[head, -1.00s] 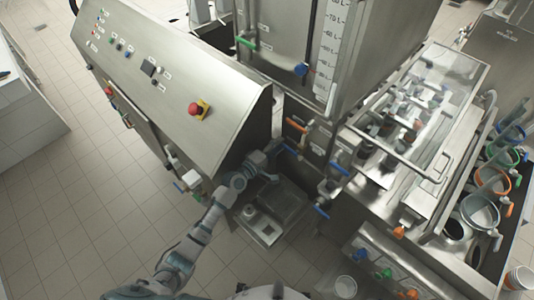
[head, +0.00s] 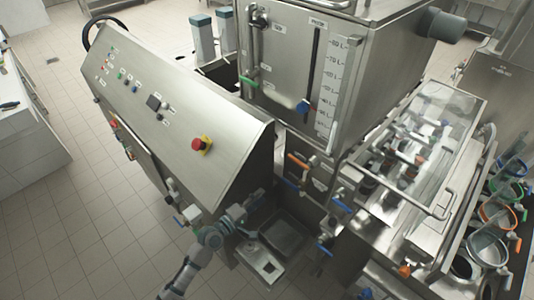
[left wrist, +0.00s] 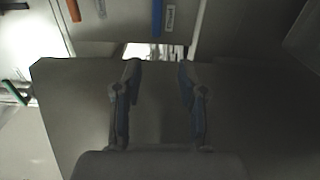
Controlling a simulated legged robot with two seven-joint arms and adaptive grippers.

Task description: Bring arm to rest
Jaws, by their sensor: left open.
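My left arm comes in from the bottom of the head view and reaches into the gap beside the sloped control cabinet (head: 190,110). My left gripper (head: 262,199) is small and partly in shadow there, close to the cabinet's lower right corner. In the left wrist view the left gripper (left wrist: 159,70) shows two fingers spread apart with nothing between them. A dark grey flat surface (left wrist: 80,110) lies behind the fingers. My right gripper is in neither view.
A steel tank (head: 300,70) with a level scale stands behind the gap. Valves with orange (head: 297,161) and blue (head: 341,206) handles stick out near the arm. A low platform with a tray (head: 284,237) lies beside the gripper. Tiled floor (head: 60,235) is clear at left.

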